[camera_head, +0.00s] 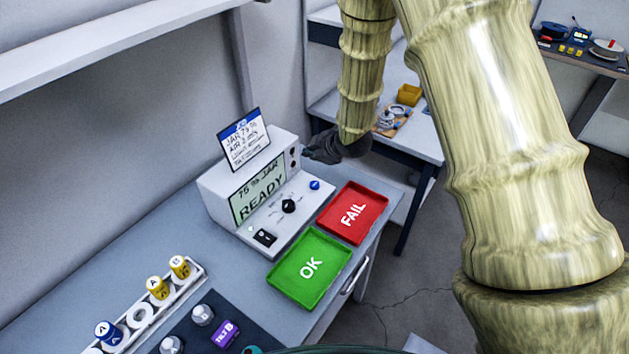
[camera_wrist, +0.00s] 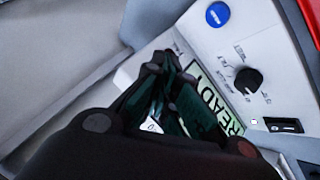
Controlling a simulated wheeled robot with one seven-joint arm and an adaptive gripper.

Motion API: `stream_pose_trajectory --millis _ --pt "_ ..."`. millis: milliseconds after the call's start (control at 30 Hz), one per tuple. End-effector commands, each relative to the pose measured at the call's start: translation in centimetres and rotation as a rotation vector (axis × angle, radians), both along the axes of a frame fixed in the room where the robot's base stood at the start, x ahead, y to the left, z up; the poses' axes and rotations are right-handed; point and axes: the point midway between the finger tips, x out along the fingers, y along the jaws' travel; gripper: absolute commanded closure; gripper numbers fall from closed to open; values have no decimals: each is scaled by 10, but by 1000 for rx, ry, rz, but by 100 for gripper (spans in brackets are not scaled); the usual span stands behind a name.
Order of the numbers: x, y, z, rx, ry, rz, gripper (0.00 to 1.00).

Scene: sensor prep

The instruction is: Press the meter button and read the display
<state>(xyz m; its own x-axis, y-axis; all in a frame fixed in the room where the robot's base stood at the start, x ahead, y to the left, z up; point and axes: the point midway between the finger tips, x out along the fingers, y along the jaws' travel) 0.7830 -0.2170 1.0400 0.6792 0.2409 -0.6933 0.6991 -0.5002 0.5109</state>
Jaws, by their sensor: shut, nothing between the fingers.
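The white meter (camera_head: 222,200) stands on the grey bench, and its display (camera_head: 257,192) shows READY on a pale green ground under a smaller line I cannot read surely. A round blue button (camera_head: 314,185) sits on its sloping panel, right of a black knob (camera_head: 289,206). In the wrist view the blue button (camera_wrist: 217,14) is at the top, the knob (camera_wrist: 247,80) below it. My dark gripper (camera_head: 310,152) is shut and empty, behind and above the meter's right end. In the wrist view my gripper (camera_wrist: 163,70) hides part of the display (camera_wrist: 215,98).
A green OK tray (camera_head: 325,285) and a red FAIL tray (camera_head: 375,208) lie in front of the meter. A card (camera_head: 244,140) stands on its top. A white rack (camera_head: 187,291) with labelled jars is at lower left. A shelf (camera_head: 110,38) overhangs the left side.

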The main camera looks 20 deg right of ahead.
Motion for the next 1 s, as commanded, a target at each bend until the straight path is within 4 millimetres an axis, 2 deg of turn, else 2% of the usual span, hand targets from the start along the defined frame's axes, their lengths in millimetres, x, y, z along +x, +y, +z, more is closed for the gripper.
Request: stream_pose_trajectory --millis 367,1000 --pt "1 -1 -12 1 2 -1 100" --pt "2 -1 -79 1 2 -1 100"
